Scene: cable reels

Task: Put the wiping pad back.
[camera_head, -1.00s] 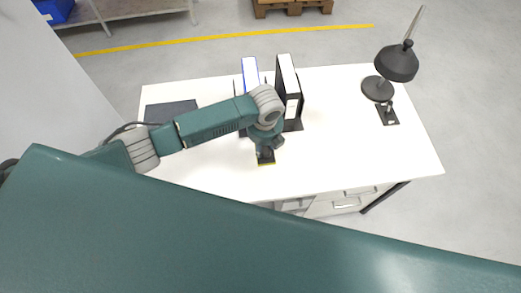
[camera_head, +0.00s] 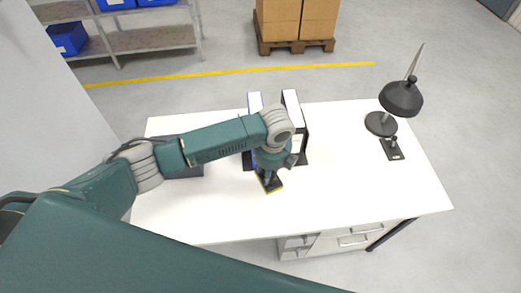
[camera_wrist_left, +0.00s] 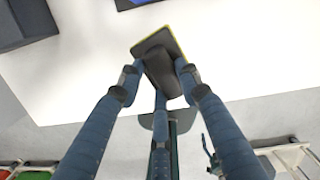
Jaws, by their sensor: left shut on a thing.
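The wiping pad (camera_head: 273,187) is a dark rectangular pad with a yellow edge, over the white table in front of the binders in the head view. In the left wrist view the pad (camera_wrist_left: 156,41) lies tilted beyond the fingertips. My left gripper (camera_head: 266,174) is above the pad, and its fingers (camera_wrist_left: 160,82) are closed around the pad's dark grip. I cannot tell whether the pad touches the tabletop. My right gripper is not in view.
The white table (camera_head: 340,185) has free room to the right of the pad. Binders (camera_head: 292,108) stand behind my left gripper. A black desk lamp (camera_head: 401,98) and a small dark plate with an upright post (camera_head: 392,152) are at the right. A dark flat item (camera_head: 190,170) lies at the left.

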